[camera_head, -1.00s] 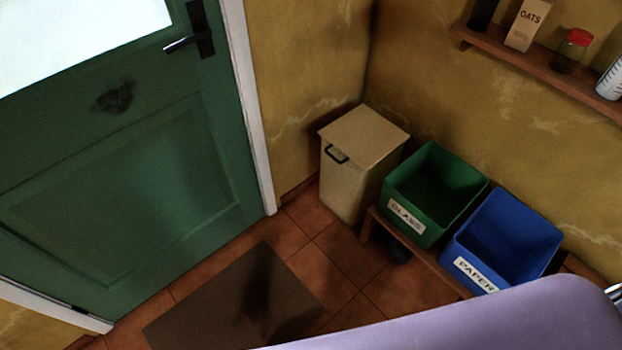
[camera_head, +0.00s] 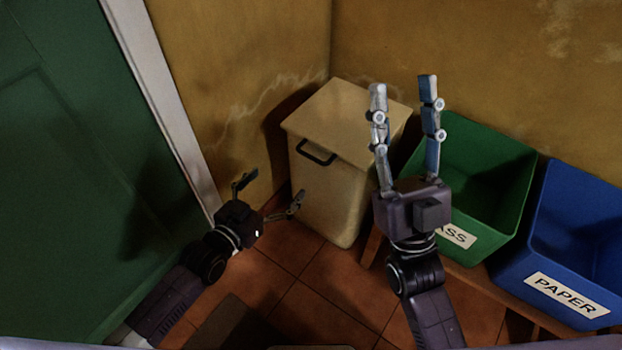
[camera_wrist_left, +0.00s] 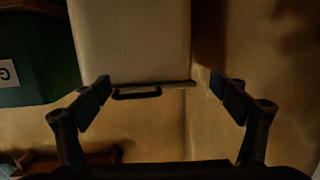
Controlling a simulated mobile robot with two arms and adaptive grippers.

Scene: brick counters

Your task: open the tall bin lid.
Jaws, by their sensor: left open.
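The tall cream bin (camera_head: 333,200) stands in the corner with its flat lid (camera_head: 340,115) shut. A dark handle (camera_head: 316,153) sits on its front just under the lid's edge. My left gripper (camera_head: 270,190) is open and empty, low and to the left of the bin's front, apart from the handle. In the left wrist view the bin (camera_wrist_left: 132,45) and its handle (camera_wrist_left: 137,92) show between and beyond the open fingers, nearer the left finger. My right gripper (camera_head: 404,85) is open and empty, fingers pointing up, in front of the bin's right side and the green box.
A green glass box (camera_head: 500,190) and a blue paper box (camera_head: 570,285) stand on a low wooden bench (camera_head: 455,270) right of the bin. A green door (camera_head: 60,150) with a white frame is at the left. Tiled floor (camera_head: 300,312) lies in front.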

